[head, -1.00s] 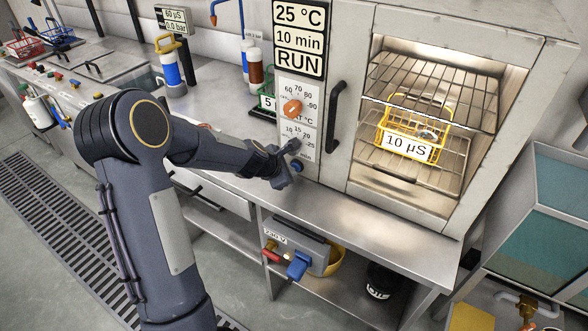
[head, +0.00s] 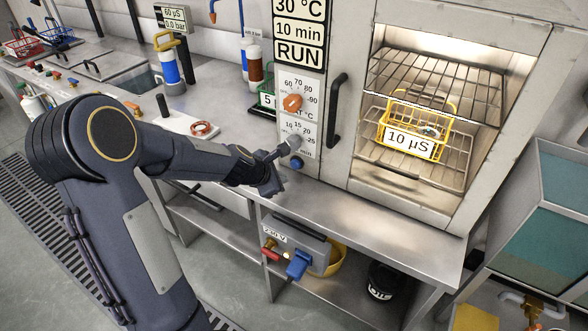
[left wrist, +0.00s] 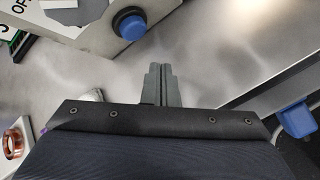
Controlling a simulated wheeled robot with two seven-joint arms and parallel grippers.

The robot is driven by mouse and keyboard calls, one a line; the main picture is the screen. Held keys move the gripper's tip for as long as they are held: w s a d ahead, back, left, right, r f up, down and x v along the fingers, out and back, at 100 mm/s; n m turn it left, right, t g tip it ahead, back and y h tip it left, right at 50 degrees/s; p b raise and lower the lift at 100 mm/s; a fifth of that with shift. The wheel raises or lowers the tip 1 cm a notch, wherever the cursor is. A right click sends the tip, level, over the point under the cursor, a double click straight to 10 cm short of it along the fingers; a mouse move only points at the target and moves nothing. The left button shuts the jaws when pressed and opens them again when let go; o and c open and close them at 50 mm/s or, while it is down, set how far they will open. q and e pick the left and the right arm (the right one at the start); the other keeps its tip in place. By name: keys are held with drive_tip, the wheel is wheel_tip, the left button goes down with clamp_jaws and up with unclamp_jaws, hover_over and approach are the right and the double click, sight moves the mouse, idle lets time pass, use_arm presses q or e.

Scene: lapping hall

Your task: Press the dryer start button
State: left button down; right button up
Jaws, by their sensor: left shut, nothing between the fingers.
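The dryer (head: 345,180) stands at the right with its inside lit. Its blue push button (head: 297,163) sits low on the control panel, below an orange temperature knob (head: 292,103) and a grey time knob (head: 294,141). The display (head: 299,32) reads 30 °C, 10 min, RUN. My left gripper (head: 276,156) is shut and empty, just left of the button and apart from it. In the left wrist view the shut fingers (left wrist: 159,72) point over bare metal, with the blue button (left wrist: 132,26) ahead and slightly left. My right gripper is not in view.
A yellow basket (head: 397,134) labelled 10 µS stands on a rack inside the dryer. A black door handle (head: 337,110) sticks out right of the panel. A 230 V box with a blue plug (head: 298,265) hangs below the counter. The counter (head: 390,208) before the dryer is clear.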

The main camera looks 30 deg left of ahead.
use_arm(q)
drive_tip(key=shift+s+a+b, duration=0.1)
drive_tip(key=shift+s+b, duration=0.25)
drive_tip(key=shift+s, duration=0.65)
idle(0.4)
drive_tip(key=s+d+r+m+h+p, duration=0.35)
drive_tip(key=s+d+r+m, duration=0.55)
drive_tip(key=s+r+m, duration=0.4)
drive_tip(key=s+d+m+g+y+p, duration=0.1)
drive_tip(key=s+d+m+g+p, duration=0.1)
drive_tip(key=s+m, duration=1)
drive_tip(key=shift+s+d+r+g+p, duration=0.45)
drive_tip(key=shift+s+p, duration=0.2)
drive_tip(key=shift+s, duration=0.35)
